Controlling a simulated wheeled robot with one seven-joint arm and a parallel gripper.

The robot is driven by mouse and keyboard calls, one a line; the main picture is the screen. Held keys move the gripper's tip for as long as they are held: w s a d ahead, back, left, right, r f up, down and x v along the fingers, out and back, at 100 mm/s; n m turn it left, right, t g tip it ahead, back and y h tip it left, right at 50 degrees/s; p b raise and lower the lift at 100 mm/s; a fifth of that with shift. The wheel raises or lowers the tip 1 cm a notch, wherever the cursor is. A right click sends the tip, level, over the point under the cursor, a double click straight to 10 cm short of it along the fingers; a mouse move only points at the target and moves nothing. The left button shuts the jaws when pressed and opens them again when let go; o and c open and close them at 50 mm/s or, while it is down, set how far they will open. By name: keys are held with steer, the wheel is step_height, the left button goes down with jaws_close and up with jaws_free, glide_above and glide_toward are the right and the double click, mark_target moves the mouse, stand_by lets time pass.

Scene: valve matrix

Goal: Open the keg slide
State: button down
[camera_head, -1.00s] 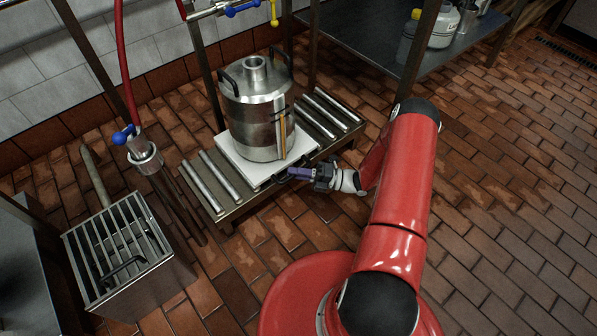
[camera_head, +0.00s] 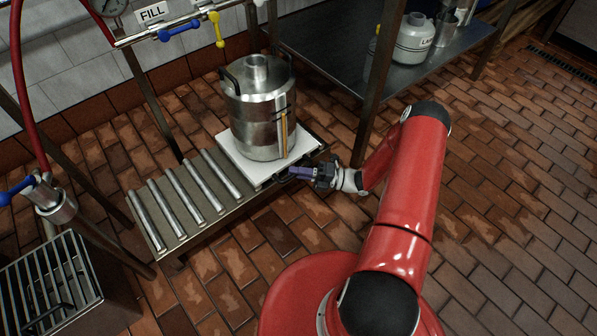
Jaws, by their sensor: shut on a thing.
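The steel keg (camera_head: 258,112) stands upright on the white slide plate (camera_head: 240,160), at the right end of the roller track (camera_head: 190,205). It has two dark side handles, a short neck on top and a yellowish sight strip down its front. A dark handle (camera_head: 284,176) sticks out from the plate's front edge. My gripper (camera_head: 302,173) is shut on this handle, coming in from the right. The fingers hide part of the handle, so the exact grip is not clear.
Several bare rollers lie left of the plate. A FILL sign (camera_head: 152,12) and blue (camera_head: 178,30) and yellow (camera_head: 217,30) valve levers are above. A post (camera_head: 377,85) and a shelf (camera_head: 420,65) with containers stand at the back right. The brick floor in front is clear.

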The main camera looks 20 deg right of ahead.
steer(key=shift+d, duration=0.1)
stand_by(0.3)
steer(key=c, duration=1.5)
jaws_free()
steer(key=shift+o, duration=0.2)
steer(key=v, duration=0.7)
steer(key=shift+d, duration=0.4)
steer(key=shift+f, duration=0.1)
